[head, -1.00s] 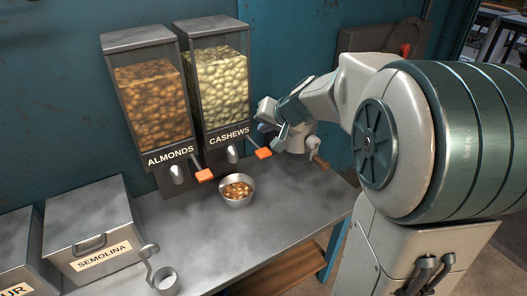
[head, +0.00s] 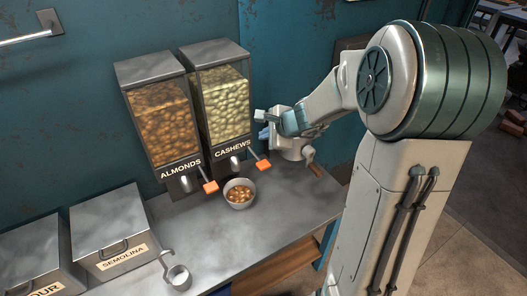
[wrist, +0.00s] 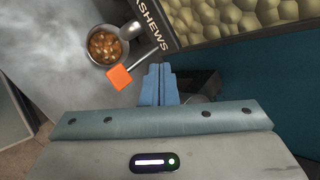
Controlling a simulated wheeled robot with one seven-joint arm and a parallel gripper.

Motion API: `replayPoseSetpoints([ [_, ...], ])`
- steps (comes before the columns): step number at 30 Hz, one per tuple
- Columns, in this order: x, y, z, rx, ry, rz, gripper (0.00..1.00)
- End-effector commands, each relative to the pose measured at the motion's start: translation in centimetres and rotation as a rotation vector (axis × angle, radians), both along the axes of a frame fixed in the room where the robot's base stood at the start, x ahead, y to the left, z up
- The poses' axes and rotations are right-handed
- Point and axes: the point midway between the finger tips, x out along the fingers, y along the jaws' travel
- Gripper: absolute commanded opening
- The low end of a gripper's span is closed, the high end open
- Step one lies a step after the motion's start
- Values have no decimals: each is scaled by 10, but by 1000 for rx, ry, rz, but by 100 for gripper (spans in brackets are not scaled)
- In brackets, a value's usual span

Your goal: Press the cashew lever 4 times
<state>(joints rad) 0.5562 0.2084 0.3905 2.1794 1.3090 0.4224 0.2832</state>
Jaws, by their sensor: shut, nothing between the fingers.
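The cashew lever (head: 263,164) has an orange end and sticks out at the lower front of the cashew dispenser (head: 226,105), which is labelled CASHEWS. The lever's orange end also shows in the wrist view (wrist: 120,77), left of my fingertips. My gripper (head: 261,126) is shut and empty, above the lever in the head view. Its closed blue fingers (wrist: 160,72) point forward in the wrist view, apart from the orange end in the picture. A metal bowl (head: 240,203) with brown nuts in it stands on the counter below the dispensers.
The almond dispenser (head: 160,118) with its own orange lever (head: 211,187) stands left of the cashew one. Lidded metal bins (head: 108,222) and a small metal scoop (head: 178,277) are at the counter's left. The metal counter (head: 215,240) is clear in front of the bowl.

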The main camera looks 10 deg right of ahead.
Motion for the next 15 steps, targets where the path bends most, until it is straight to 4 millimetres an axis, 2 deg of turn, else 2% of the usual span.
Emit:
replayPoseSetpoints([
  [1, -1, -1, 7, 39, 25, -40, 0],
  [6, -2, -1, 7, 122, 71, -129, 0],
  [15, -2, -1, 5, 139, 80, -147, 0],
])
